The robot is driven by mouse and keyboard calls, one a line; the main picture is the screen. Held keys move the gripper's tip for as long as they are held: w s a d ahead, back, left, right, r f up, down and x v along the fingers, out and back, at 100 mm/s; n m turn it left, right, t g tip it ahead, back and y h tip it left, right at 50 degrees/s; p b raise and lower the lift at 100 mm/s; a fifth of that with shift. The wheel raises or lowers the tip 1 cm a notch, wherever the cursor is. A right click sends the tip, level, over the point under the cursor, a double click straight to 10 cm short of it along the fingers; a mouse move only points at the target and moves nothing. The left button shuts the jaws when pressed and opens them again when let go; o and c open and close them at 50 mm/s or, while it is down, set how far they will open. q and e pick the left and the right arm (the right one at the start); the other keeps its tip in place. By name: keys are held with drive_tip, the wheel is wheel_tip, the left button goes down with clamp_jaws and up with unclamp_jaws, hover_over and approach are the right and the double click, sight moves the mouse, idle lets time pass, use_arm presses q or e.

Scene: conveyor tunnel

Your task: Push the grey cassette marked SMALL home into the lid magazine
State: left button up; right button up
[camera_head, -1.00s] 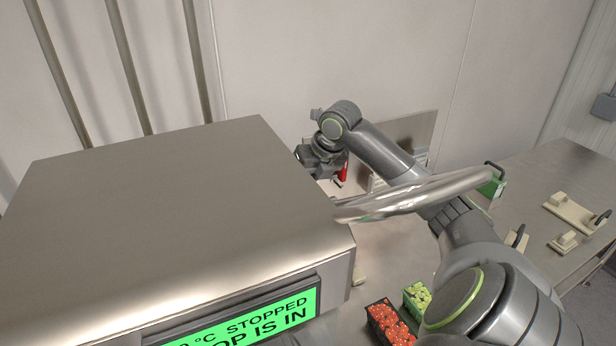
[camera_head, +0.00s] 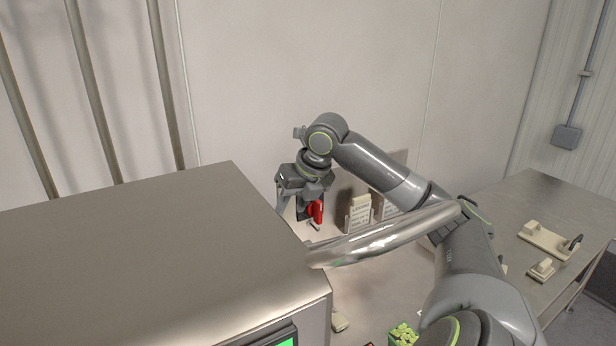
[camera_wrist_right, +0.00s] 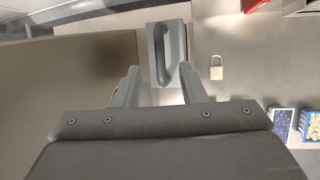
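In the right wrist view a grey cassette-like block (camera_wrist_right: 157,55) with a long slotted grip lies just ahead of my right gripper (camera_wrist_right: 160,72). The two fingers are apart. A gap shows at the left finger; the right fingertip overlaps the block's edge, and I cannot tell whether it touches. No SMALL marking is legible. In the head view my right gripper (camera_head: 293,205) points down beyond the steel housing (camera_head: 130,245), beside a red part (camera_head: 317,211). The housing and wrist hide what is under the fingers. I cannot make out the lid magazine. My left gripper is out of view.
Cream holders with printed cards (camera_head: 359,213) stand by the back wall. A polished curved bar (camera_head: 385,238) crosses before my right arm. A green punnet (camera_head: 403,334) is at the bottom. A steel table (camera_head: 560,205) with cream handled pieces (camera_head: 544,240) stands at right.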

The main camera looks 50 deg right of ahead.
drive_tip(key=b+v, duration=0.1)
drive_tip(key=v, duration=0.9)
idle(0.8)
